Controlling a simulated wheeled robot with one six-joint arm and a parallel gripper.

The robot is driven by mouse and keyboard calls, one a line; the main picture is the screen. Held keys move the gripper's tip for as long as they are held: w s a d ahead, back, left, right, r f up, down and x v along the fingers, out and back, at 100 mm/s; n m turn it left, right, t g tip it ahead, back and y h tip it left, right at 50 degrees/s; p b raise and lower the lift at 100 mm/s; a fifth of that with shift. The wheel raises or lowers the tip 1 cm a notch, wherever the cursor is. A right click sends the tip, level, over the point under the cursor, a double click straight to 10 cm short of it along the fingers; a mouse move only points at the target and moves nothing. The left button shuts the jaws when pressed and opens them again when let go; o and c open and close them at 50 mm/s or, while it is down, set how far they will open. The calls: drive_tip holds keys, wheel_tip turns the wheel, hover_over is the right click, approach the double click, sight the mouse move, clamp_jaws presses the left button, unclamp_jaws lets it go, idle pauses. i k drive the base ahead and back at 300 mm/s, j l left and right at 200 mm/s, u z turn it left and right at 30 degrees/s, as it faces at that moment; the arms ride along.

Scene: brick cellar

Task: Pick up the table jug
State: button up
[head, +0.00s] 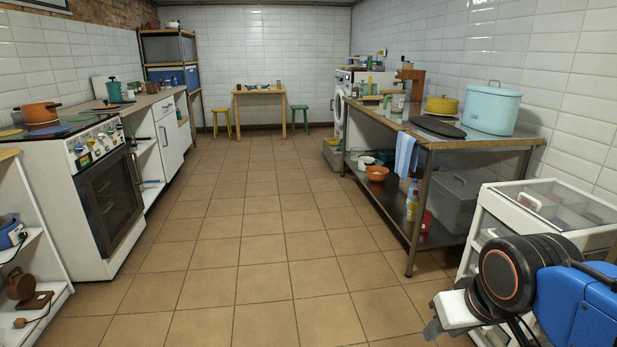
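I cannot make out with certainty which object is the table jug. A small wooden table (259,93) at the far wall holds several small items, too small to identify. A teal lidded vessel (114,90) stands on the left counter. A brown rounded vessel (20,284) sits on a low shelf at the lower left. My gripper (433,329) is at the lower right, partly hidden by my wrist. It is beside the white cart and far from the wooden table. Whether its fingers are open or shut does not show.
The tiled floor (250,240) is clear down the middle. A stove (90,195) lines the left. A metal workbench (480,143) with pots lines the right. A white cart (545,182) stands close at right. A yellow stool (222,111) and a green stool (299,108) flank the wooden table.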

sight(397, 100)
drive_tip(key=i, duration=3.35)
drive_tip(key=i+j+z, duration=0.1)
drive_tip(key=i+z, duration=0.15)
drive_tip(key=i, duration=0.25)
drive_tip(key=i+j+z, duration=0.15)
drive_tip(key=i+z, duration=0.15)
drive_tip(key=i, duration=0.25)
